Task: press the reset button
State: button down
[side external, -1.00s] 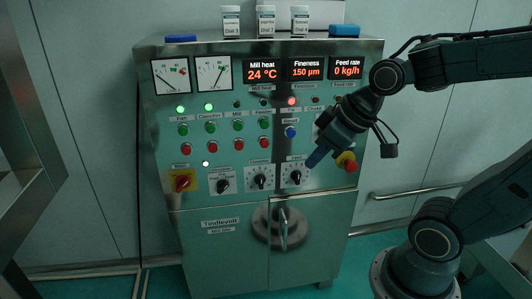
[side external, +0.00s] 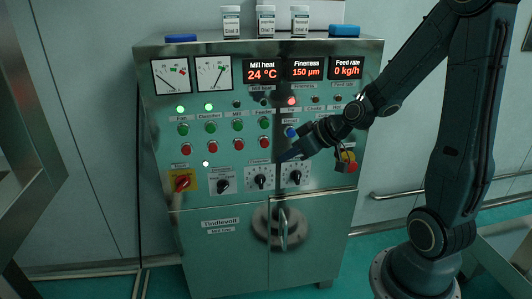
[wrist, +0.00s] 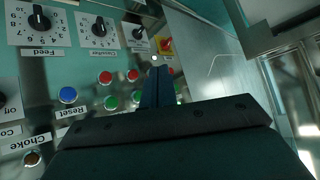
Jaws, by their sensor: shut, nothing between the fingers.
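The blue reset button (side external: 290,132) is on the cabinet's front panel, below a lit red lamp, in the side external view. In the wrist view the blue button (wrist: 68,95) is at the left, with its upside-down "Reset" label beside it. My gripper (side external: 283,156) is shut and empty in front of the panel, with its tip below and slightly left of the button in the side view. In the wrist view the closed fingertips (wrist: 158,72) are well to the right of the button, near red and green buttons. I see no contact with the button.
Green buttons (side external: 182,129) and red buttons (side external: 186,149) lie left of the reset button. Black dials (side external: 260,181) sit below. A red emergency knob (side external: 348,166) is at the right, partly behind my arm. Bottles (side external: 266,20) stand on the cabinet top.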

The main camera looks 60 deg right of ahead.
aim_at(291, 133)
jog(key=d+f+m+t+h, duration=0.2)
jog(key=d+f+m+h, duration=0.1)
jog(key=d, duration=0.8)
jog(key=shift+w+d+f+m+t, duration=0.2)
jog(key=shift+f+m+t, duration=0.2)
jog(key=shift+f+m, duration=0.3)
jog(key=w+d, duration=0.6)
jog(key=shift+w+d, duration=0.7)
jog(key=shift+w, duration=0.1)
dwell(3.4)
jog(key=shift+s+a+h, duration=0.1)
jog(key=shift+s+h, duration=0.1)
jog(key=shift+h, duration=0.1)
jog(key=shift+s+a, duration=0.5)
jog(key=shift+a, duration=0.1)
dwell(0.4)
